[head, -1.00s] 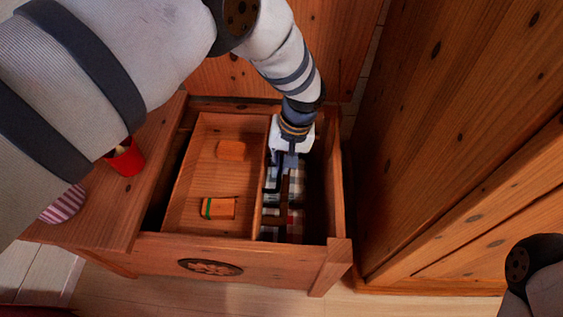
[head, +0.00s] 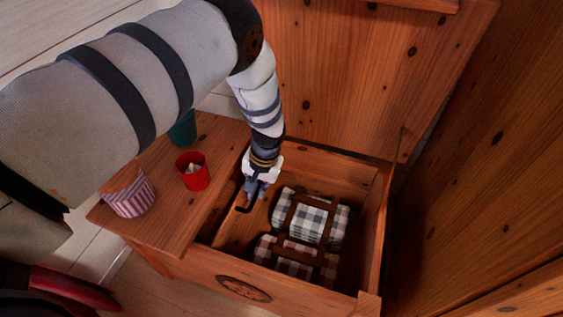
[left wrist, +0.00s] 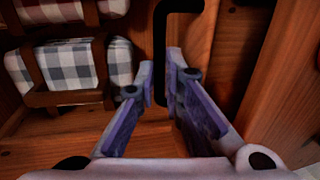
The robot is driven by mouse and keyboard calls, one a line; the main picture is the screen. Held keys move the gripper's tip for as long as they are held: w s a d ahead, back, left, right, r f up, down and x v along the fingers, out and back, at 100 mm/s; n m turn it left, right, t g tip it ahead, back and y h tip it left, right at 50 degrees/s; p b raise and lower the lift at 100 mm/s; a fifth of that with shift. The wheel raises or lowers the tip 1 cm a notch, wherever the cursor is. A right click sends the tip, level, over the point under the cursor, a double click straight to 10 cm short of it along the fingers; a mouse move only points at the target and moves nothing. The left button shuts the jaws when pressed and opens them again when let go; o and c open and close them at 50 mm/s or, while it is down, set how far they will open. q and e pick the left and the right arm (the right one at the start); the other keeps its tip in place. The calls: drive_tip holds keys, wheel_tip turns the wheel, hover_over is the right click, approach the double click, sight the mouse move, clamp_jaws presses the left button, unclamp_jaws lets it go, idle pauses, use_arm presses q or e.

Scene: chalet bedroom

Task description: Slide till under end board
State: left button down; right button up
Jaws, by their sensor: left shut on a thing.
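The till (head: 238,226) is a wooden tray inside the open chest. In the head view only a narrow strip of it shows beside the end board (head: 178,222), the flat wooden ledge over the chest's left end. The rest is hidden, including the orange blocks in it. A black bar handle (head: 243,209) on the till also shows in the left wrist view (left wrist: 160,60). My left gripper (head: 258,190) reaches down into the chest beside the board's edge and is shut on the handle; its fingers (left wrist: 160,80) partly hide the grip. My right gripper is out of view.
Two checked blankets with brown straps, one grey (head: 312,219) and one red-brown (head: 293,258), lie on the chest's floor. A red cup (head: 193,172), a teal cup (head: 183,132) and a striped container (head: 131,196) stand on the end board. A tall wooden wall rises at right.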

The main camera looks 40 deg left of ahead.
use_arm(q)
drive_tip(key=shift+s+a, duration=0.2)
drive_tip(key=shift+a, duration=0.6)
drive_tip(key=shift+s+a, duration=0.25)
drive_tip(key=shift+a, duration=0.5)
drive_tip(key=shift+s+a, duration=0.2)
drive_tip(key=shift+a, duration=0.7)
drive_tip(key=c, duration=1.7)
unclamp_jaws()
drive_tip(key=r, duration=0.4)
drive_tip(key=d+r, duration=0.1)
drive_tip(key=r, duration=0.3)
drive_tip(key=d+r, duration=0.1)
drive_tip(key=r, duration=0.2)
drive_tip(key=shift+w+d+r, duration=0.1)
drive_tip(key=shift+w+r, duration=0.2)
drive_tip(key=shift+r, duration=0.1)
